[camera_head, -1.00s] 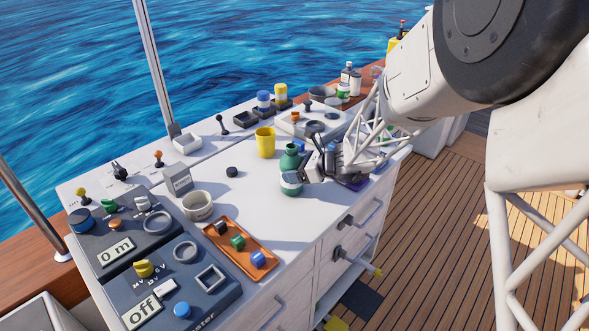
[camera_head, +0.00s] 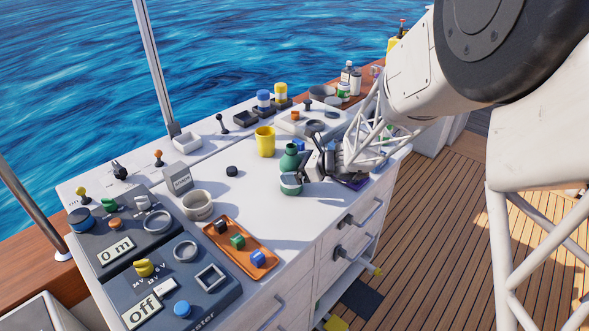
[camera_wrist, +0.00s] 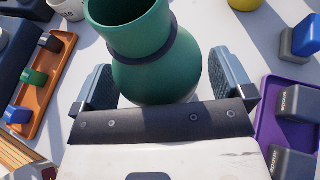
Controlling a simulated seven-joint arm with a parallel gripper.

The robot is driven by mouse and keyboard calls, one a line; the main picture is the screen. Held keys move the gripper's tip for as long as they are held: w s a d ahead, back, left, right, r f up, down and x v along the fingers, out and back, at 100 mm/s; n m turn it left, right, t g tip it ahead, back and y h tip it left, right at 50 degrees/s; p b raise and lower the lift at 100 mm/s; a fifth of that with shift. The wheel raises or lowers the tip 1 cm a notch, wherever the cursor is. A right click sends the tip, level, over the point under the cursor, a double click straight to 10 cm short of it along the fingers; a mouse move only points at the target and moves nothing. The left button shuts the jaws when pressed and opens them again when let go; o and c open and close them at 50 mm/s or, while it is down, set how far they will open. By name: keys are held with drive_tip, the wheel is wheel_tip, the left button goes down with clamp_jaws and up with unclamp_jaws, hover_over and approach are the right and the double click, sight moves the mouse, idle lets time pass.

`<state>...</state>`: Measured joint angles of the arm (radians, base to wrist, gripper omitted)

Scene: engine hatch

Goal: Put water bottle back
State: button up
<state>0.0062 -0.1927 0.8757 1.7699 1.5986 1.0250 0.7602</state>
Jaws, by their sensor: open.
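In the wrist view the bottle (camera_wrist: 155,65) shows a round body, a dark ring at the neck and a wide top. My gripper (camera_head: 301,177) reaches it from the right, low at its body. In the wrist view my gripper (camera_wrist: 160,84) is open, with one finger on each side of the bottle.
A yellow cup (camera_head: 265,142) stands behind the bottle. An orange tray (camera_head: 265,264) with small coloured blocks lies to the left, near a pale round cup (camera_head: 197,206). A purple tray (camera_wrist: 268,118) with dark blocks lies close on the gripper's other side.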

drive_tip(key=v, duration=1.2)
idle(0.4)
idle(0.3)
drive_tip(key=s+a+r+n+g+h, duration=0.1)
drive_tip(key=s+r+n, duration=0.25)
drive_tip(key=s, duration=0.25)
drive_tip(key=s+r+n+g+h, duration=0.2)
drive_tip(key=s+n, duration=0.2)
drive_tip(key=s, duration=0.1)
drive_tip(key=s+a+r+n+g+h, duration=0.1)
drive_tip(key=s+r+n, duration=0.2)
drive_tip(key=s, duration=0.3)
drive_tip(key=s+d+r+n+h, duration=0.1)
drive_tip(key=s+d+n+h, duration=0.1)
drive_tip(key=s, duration=0.4)
drive_tip(key=s+d+r+n+t+h, duration=0.1)
drive_tip(key=s+d+n+h, duration=0.1)
drive_tip(key=s+n, duration=0.3)
drive_tip(key=s+d+r+n+h, duration=0.2)
drive_tip(key=s+d+n+h, duration=0.1)
drive_tip(key=s+n+h, duration=0.1)
drive_tip(key=s+n, duration=0.1)
drive_tip(key=s, duration=0.1)
drive_tip(key=shift+s+h, duration=0.3)
